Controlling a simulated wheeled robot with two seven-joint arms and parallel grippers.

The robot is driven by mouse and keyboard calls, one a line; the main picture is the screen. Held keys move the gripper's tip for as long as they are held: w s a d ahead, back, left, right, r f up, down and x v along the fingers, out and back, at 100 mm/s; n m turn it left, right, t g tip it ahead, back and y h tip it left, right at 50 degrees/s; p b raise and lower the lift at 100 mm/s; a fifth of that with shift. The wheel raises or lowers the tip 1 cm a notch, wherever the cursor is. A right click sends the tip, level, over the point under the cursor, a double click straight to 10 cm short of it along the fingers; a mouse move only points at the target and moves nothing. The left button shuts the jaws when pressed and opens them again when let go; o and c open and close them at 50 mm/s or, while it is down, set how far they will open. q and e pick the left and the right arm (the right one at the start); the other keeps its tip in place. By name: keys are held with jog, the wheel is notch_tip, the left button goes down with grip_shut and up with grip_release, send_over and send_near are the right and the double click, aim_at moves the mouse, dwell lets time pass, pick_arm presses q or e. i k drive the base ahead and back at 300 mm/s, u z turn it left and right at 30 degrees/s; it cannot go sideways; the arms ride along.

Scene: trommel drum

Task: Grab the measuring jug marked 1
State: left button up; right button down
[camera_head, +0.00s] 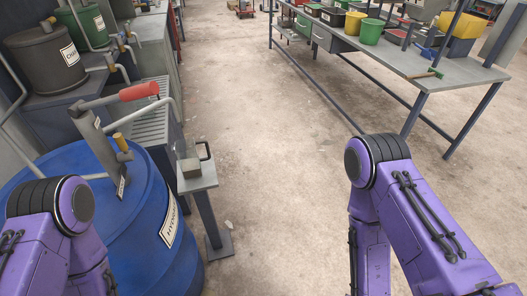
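I cannot make out a measuring jug marked 1 in the head view. A small grey, box-like item (190,168) with a dark handle beside it sits on a narrow stand (199,181) right of the blue drum; I cannot tell whether it is a jug, and no number is legible on it. Only the purple upper parts of my two arms show, at the lower left and lower right. Both grippers are outside the picture.
A large blue drum (150,225) with a partly readable label carries a red-handled pump (139,91). Dark (45,60) and green (85,22) canisters with taps stand behind it. A workbench (395,62) at right holds a green bucket (371,32). The central floor is clear.

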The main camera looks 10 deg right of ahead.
aim_at(195, 158)
jog(key=z, duration=1.05)
jog(key=i, duration=3.05)
jog(key=u, duration=3.15)
